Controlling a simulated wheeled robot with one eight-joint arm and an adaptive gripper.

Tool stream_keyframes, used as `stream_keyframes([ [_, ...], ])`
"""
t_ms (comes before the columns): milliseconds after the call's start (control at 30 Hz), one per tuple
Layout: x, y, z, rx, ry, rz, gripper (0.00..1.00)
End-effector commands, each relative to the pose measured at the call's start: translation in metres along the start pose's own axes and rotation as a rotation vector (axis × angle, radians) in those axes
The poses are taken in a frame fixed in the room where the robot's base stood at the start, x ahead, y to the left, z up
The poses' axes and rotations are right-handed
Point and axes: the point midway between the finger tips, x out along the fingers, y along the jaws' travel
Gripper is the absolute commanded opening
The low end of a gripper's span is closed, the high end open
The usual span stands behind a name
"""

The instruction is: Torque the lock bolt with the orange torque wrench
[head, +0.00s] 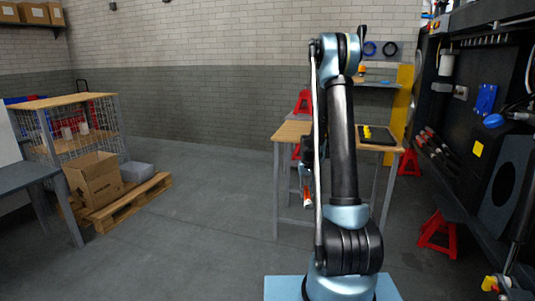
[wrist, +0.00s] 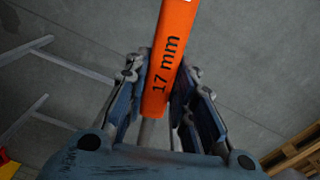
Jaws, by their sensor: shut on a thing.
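The orange torque wrench (wrist: 172,50) is marked "17 mm" and runs up out of the top of the wrist view. My gripper (wrist: 160,98) is shut on it, with a finger on each side; a grey shaft shows below the orange part. In the head view a small orange piece of the wrench (head: 307,197) shows low beside my arm, in front of the workbench; the gripper is mostly hidden there behind my arm. I cannot make out the lock bolt in either view.
A wooden-topped workbench (head: 290,133) with a dark tray (head: 376,142) stands behind my arm. Dark machinery (head: 500,150) fills the right side, with red jack stands (head: 437,236) below. A pallet (head: 130,203) with a cardboard box (head: 95,180) lies left. The middle floor is clear.

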Motion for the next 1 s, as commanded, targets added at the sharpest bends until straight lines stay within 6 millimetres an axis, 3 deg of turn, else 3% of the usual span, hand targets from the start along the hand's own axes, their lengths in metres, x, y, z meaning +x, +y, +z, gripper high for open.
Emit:
stream_keyframes([
  [100,0.023,0.000,0.003,-0.019,0.000,0.000,0.00],
  [233,0.039,0.000,0.005,-0.032,0.000,0.000,0.00],
  [633,0.047,0.000,0.007,-0.040,0.000,0.000,0.00],
  [767,0.042,0.000,0.005,-0.040,0.000,0.000,0.00],
  [1000,-0.002,-0.001,-0.009,-0.039,0.000,0.000,0.00],
])
